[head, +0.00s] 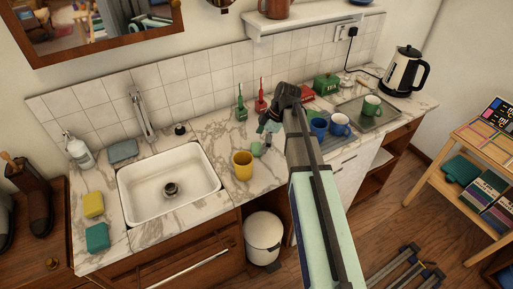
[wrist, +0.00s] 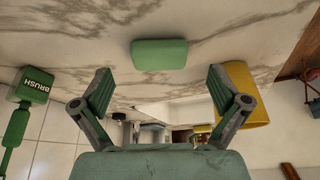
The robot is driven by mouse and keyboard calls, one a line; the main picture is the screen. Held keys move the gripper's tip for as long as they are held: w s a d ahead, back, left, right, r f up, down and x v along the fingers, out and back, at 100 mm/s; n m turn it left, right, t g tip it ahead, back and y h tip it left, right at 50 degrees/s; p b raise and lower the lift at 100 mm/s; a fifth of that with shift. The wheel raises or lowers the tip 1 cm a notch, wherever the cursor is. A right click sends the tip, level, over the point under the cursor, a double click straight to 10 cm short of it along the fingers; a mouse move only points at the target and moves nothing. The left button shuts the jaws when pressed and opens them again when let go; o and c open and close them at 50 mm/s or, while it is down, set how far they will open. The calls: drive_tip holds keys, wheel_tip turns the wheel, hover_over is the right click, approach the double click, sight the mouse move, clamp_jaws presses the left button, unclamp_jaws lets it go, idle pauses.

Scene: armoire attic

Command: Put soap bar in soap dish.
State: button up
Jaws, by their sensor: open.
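The green soap bar (wrist: 159,54) lies flat on the marble counter in the wrist view. It shows just ahead of my gripper (wrist: 160,88), centred between two spread fingers. The fingers are open, empty and apart from the bar. In the head view, my gripper (head: 268,128) is low over the counter right of the sink, and the bar (head: 257,150) shows below it, partly hidden, beside the yellow cup (head: 242,165). A flat grey-teal piece (head: 123,151) behind the sink's left corner looks like the soap dish; I cannot see anything on it.
The white sink (head: 170,196) lies left of the yellow cup. Blue cups (head: 319,127) stand to the right. A yellow sponge (head: 93,204), a teal sponge (head: 97,237) and a soap dispenser (head: 78,150) are at left.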

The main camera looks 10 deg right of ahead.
sight(258, 147)
drive_tip(key=shift+p+x, duration=0.35)
drive_tip(key=shift+x, duration=1.2)
drive_tip(key=shift+c, duration=0.4)
drive_tip(key=c, duration=1.3)
drive_tip(key=shift+r, duration=0.2)
